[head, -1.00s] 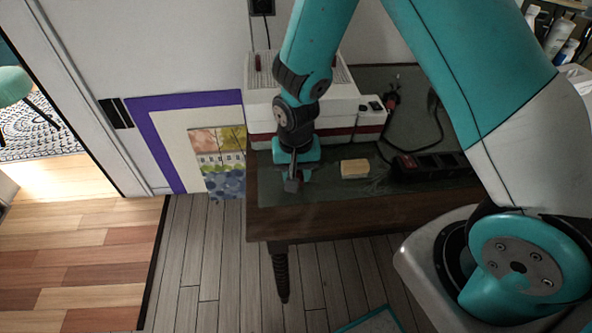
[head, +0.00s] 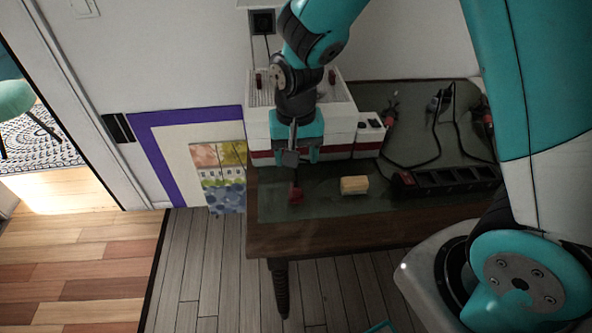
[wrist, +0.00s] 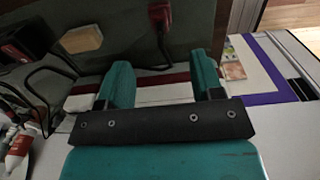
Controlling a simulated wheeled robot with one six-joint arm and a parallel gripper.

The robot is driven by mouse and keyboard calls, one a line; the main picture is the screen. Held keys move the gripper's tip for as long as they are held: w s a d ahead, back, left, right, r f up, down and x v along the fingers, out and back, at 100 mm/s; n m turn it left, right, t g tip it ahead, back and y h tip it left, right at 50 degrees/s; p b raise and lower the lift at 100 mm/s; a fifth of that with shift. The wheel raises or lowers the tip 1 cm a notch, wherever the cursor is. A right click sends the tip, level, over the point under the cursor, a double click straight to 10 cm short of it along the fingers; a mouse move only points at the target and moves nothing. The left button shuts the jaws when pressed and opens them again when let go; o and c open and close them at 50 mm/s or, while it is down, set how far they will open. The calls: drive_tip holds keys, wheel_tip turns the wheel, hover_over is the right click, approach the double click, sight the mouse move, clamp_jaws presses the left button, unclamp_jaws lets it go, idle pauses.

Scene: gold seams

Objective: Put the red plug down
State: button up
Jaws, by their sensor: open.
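The red plug (head: 296,196) lies on the dark green mat near the left front of the table (head: 330,238). My gripper (head: 296,158) is just above and behind it, apart from it, with its jaws open and nothing between them. In the wrist view the two teal fingers (wrist: 162,82) stand wide apart. The red plug (wrist: 158,15) shows beyond them near the top edge, with a dark cable running from it toward the gap between the fingers.
A yellow sponge (head: 354,185) lies right of the plug. A black power strip (head: 450,181) and loose cables are farther right. A white and red machine (head: 262,125) stands behind my gripper. The mat's front left is clear.

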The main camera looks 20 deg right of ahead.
drive_tip(key=s+a+r+n+y, duration=0.2)
drive_tip(key=s+r+n, duration=0.3)
drive_tip(key=s+r, duration=0.3)
drive_tip(key=s+a+r+n+y, duration=0.2)
drive_tip(key=s+r+n, duration=0.3)
drive_tip(key=s+r, duration=0.3)
drive_tip(key=s, duration=0.2)
drive_tip(key=shift+s+a+r+n, duration=0.3)
drive_tip(key=shift+n, duration=0.1)
drive_tip(key=shift+r, duration=0.1)
wheel_tip(320, 180, up, 4)
drive_tip(key=p, duration=0.4)
